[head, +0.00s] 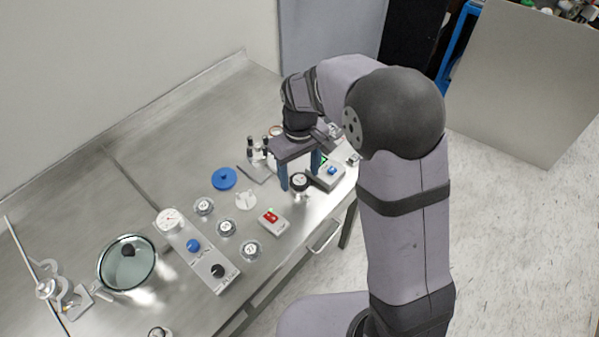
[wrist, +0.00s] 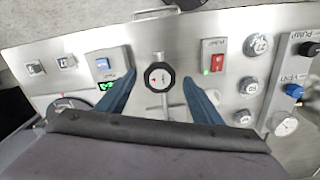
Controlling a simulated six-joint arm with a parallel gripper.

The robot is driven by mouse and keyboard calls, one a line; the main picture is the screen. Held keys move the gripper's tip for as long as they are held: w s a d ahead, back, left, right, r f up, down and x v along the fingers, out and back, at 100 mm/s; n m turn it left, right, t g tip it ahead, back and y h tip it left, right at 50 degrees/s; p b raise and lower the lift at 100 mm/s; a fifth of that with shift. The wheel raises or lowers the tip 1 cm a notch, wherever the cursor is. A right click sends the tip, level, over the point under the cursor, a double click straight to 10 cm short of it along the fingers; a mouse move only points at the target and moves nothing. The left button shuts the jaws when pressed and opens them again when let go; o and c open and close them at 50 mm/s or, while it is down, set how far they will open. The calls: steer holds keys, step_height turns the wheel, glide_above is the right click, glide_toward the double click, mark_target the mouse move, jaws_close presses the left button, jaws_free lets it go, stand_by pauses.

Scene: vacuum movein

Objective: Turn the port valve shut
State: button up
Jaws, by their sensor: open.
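A round black-rimmed knob with a white marked face (wrist: 160,77), which I take to be the port valve, sits on a silver cross-shaped fitting (wrist: 163,104) in the wrist view. In the head view this knob (head: 300,182) stands near the bench's front edge. My gripper (head: 299,176) is open and points down over it. In the wrist view my gripper's blue fingers (wrist: 160,75) lie on either side of the knob, with gaps on both sides. I cannot tell whether the fingertips are down at the knob's height.
A box with a red switch (head: 273,221) and a box with a blue button (head: 331,172) flank the knob. Several round weights (head: 227,228), a panel with a blue knob, black knob and gauge (head: 205,262), and a glass-lidded vessel (head: 128,264) stand left. The rear bench (head: 165,135) is clear.

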steer(key=shift+f, duration=0.45)
steer(key=c, duration=1.1)
steer(key=shift+o, duration=0.2)
